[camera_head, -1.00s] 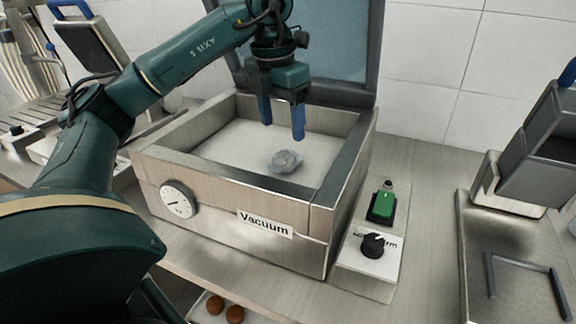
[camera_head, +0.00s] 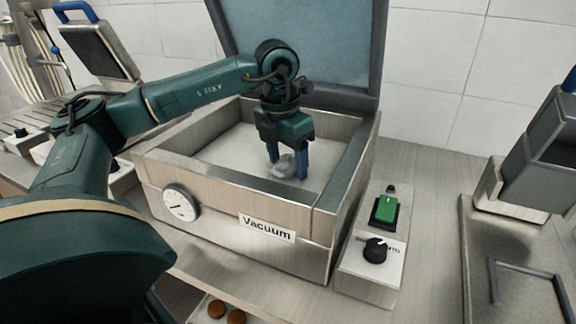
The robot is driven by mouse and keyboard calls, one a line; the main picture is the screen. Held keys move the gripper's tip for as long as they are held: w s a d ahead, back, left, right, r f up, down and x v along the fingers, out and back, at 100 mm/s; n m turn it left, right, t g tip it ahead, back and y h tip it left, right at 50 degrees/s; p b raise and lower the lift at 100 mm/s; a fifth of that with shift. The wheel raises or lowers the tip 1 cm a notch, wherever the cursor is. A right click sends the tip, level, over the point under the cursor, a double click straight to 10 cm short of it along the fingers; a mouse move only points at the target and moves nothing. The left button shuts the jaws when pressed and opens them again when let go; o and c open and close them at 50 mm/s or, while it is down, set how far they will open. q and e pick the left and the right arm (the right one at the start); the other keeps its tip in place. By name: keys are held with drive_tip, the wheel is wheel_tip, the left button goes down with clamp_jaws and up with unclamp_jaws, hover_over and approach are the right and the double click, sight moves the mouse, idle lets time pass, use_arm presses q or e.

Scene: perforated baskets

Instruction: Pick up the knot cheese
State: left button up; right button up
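The knot cheese (camera_head: 284,166) is a small greyish-white lump, looking wrapped, inside the open vacuum machine (camera_head: 190,165), on its pale floor near the front wall. My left gripper (camera_head: 288,170) points down into the chamber. Its two blue fingers stand apart, one on each side of the cheese, and partly cover it. I cannot tell whether the fingers touch it. My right gripper is not in the view.
The machine's raised lid (camera_head: 300,45) stands behind the chamber, and the chamber walls surround my gripper. A control panel with a green switch (camera_head: 385,211) and black knob is at right. A metal device (camera_head: 520,250) stands farther right. Round brown items (camera_head: 226,313) lie below the counter edge.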

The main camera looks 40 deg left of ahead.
sight(288, 159)
use_arm(q)
drive_tip(key=c, duration=0.9)
drive_tip(key=shift+r, duration=0.1)
drive_tip(key=shift+c, duration=0.2)
wheel_tip(288, 159, up, 10)
drive_tip(key=shift+f+p, duration=0.15)
drive_tip(key=shift+p, duration=0.15)
drive_tip(key=shift+d, duration=0.15)
